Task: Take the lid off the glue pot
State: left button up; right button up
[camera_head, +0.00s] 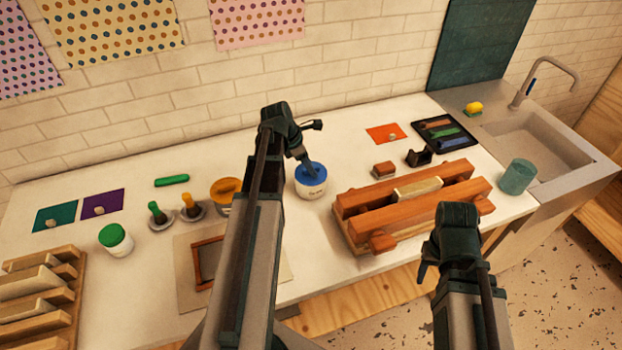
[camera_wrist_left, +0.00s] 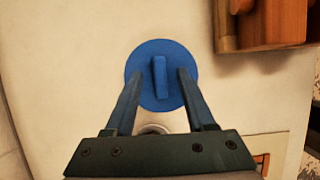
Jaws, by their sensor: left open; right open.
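The glue pot (camera_head: 313,191) is a white pot with a blue lid (camera_head: 311,174), standing upright on the counter, lid on. In the left wrist view the round blue lid (camera_wrist_left: 158,54) has a raised bar handle (camera_wrist_left: 159,77) across its middle. My left gripper (camera_head: 309,166) is over the lid, pointing down. In the left wrist view the left gripper (camera_wrist_left: 160,80) is open, with one finger on each side of the handle and a gap to each. My right gripper (camera_head: 430,272) is open and empty, low in front of the counter, away from the pot.
A wooden press (camera_head: 410,205) stands close right of the pot. A green-lidded jar (camera_head: 116,240) stands further left. A sink (camera_head: 545,140) is at the far right.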

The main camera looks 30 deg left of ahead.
pick_arm(q)
grip_shut()
dwell(0.4)
jog(key=shift+r, duration=0.15)
notch_tip(320, 180, up, 10)
jog(key=p, duration=1)
